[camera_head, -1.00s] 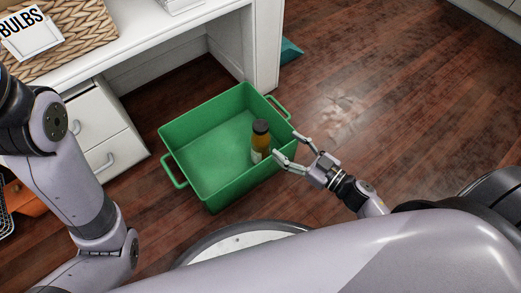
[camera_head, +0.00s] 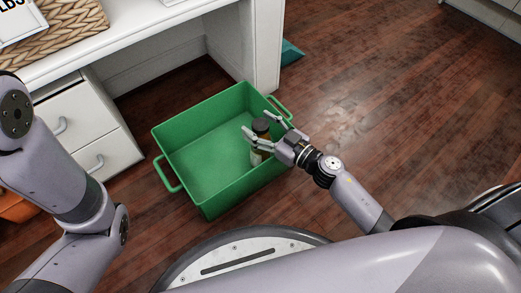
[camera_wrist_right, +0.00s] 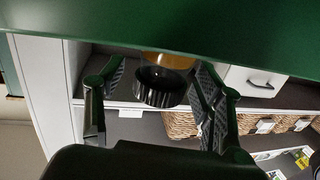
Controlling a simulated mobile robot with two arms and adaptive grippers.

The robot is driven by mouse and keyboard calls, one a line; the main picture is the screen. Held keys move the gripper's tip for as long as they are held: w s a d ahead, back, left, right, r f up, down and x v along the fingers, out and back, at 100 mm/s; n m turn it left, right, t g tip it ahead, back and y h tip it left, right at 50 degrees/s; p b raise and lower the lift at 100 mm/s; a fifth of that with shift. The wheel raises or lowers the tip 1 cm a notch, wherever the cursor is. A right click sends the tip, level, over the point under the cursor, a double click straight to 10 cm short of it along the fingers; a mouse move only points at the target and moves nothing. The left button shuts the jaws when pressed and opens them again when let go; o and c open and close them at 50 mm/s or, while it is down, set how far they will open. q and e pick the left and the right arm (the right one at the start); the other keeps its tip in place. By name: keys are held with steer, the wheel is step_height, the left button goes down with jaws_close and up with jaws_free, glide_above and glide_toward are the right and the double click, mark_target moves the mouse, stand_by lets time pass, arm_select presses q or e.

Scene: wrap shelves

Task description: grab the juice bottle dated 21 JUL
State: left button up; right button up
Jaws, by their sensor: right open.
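A juice bottle (camera_head: 260,127) with a dark cap and amber contents stands in the green bin (camera_head: 205,168), by its right side. The date on its label cannot be read. My right gripper (camera_head: 256,122) is open, its fingers spread on either side of the bottle's cap and upper part. In the right wrist view the black ribbed cap (camera_wrist_right: 160,88) and some amber body show between the two open fingers (camera_wrist_right: 157,82); the rest of the bottle is out of frame or hidden. My left arm shows at the left, but its gripper is out of view.
A white desk with drawers (camera_head: 85,125) stands behind and left of the bin, with a wicker basket (camera_head: 70,38) on top. A teal object (camera_head: 291,52) lies beyond the desk's end panel. The wooden floor (camera_head: 400,100) to the right is clear.

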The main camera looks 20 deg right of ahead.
jaws_close()
stand_by(0.8)
steer(key=shift+r, duration=0.15)
